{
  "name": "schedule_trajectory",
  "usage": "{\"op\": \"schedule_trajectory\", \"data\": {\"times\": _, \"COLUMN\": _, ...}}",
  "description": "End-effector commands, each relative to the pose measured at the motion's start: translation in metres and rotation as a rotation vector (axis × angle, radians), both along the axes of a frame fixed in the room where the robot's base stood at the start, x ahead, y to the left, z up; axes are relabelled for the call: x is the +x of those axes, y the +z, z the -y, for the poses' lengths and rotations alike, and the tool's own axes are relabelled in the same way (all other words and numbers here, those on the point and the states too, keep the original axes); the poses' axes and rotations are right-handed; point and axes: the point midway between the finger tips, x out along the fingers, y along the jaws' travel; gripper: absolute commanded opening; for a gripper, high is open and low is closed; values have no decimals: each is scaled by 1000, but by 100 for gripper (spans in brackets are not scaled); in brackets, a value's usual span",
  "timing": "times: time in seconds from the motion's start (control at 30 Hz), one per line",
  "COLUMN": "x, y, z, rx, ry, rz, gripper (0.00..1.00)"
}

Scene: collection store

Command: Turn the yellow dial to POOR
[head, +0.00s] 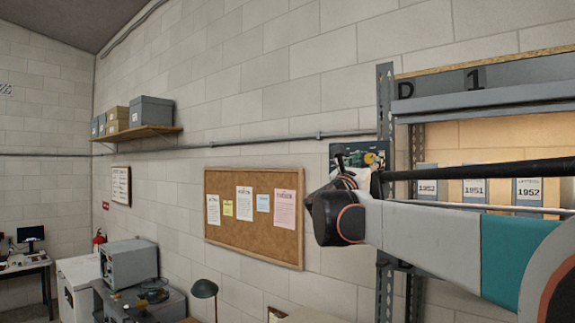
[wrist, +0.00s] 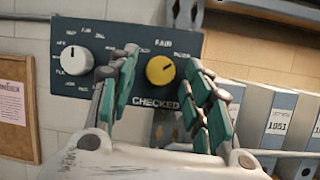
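The yellow dial (wrist: 160,70) sits on a dark blue-grey panel (wrist: 150,28), above the word CHECKED. FAIR is printed above it; the smaller marks to its left and right are blurred. A short dark pointer line on it seems to slant up to the right. My gripper (wrist: 163,62) is open and empty, its green-padded fingers on either side of the dial in the wrist view. I cannot tell whether the fingertips reach it. In the head view the yellow dial (head: 370,158) shows just above my gripper (head: 352,172), which partly hides the panel.
A white dial (wrist: 76,57) with its own marks is on the panel's left. A cork board (head: 225,230) hangs left of the panel. A metal shelf post (head: 385,105) and grey box files (head: 474,190) are close on the right. A desk lamp (head: 204,289) stands below.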

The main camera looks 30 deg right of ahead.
Motion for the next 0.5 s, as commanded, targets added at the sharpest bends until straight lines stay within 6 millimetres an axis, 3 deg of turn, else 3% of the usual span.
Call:
{"op": "schedule_trajectory", "data": {"times": 0.27, "x": 0, "y": 2, "z": 0, "rx": 0, "ry": 0, "rz": 0, "gripper": 45}}
{"op": "schedule_trajectory", "data": {"times": 0.5, "x": 0, "y": 34, "z": 0, "rx": 0, "ry": 0, "rz": 0, "gripper": 45}}
